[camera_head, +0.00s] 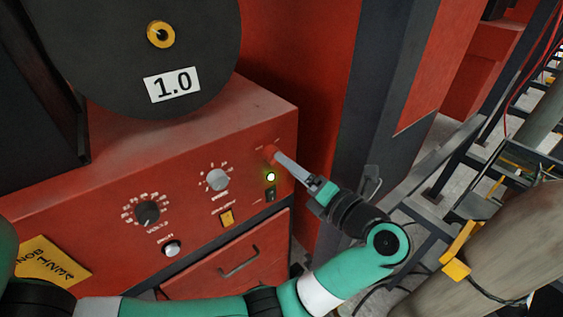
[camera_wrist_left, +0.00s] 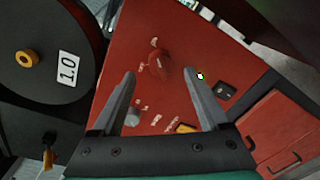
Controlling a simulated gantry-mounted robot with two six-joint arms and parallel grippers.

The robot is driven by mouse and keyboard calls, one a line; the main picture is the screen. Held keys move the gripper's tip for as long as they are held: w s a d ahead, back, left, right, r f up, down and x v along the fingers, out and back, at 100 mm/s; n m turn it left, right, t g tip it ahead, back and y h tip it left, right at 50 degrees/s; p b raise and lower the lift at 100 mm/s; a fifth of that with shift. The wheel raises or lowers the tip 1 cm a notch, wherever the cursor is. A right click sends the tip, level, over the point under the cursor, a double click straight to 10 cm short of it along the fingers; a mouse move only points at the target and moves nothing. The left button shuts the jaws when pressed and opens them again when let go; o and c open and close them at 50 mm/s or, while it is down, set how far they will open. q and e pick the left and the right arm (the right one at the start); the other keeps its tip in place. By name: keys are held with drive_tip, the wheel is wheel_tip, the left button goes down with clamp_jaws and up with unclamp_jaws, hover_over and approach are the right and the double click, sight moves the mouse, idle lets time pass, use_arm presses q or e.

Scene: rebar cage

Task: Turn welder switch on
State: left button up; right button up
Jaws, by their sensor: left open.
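The red welder (camera_head: 75,205) fills the left of the head view. Near the upper right corner of its front panel is a red rotary knob (camera_head: 269,151). Below the knob are a green lamp (camera_head: 270,177), which glows, and a small black switch (camera_head: 270,195). My left gripper (camera_head: 279,158) reaches in from the right with its fingertips at the red knob. In the left wrist view the jaws are open, and the red knob (camera_wrist_left: 160,66) shows between the fingertips. I cannot tell whether either finger touches it. My right gripper is in neither view.
The panel also carries a grey knob (camera_head: 217,180), a black dial (camera_head: 147,212) and a yellow button (camera_head: 227,218). A drawer with a handle (camera_head: 240,262) is below. A black wire spool (camera_head: 150,60) stands on top. A dark steel column (camera_head: 375,90) rises at the right.

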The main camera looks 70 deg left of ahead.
use_arm(q)
drive_tip(key=b+v, duration=0.1)
drive_tip(key=v, duration=0.5)
drive_tip(key=shift+d, duration=0.4)
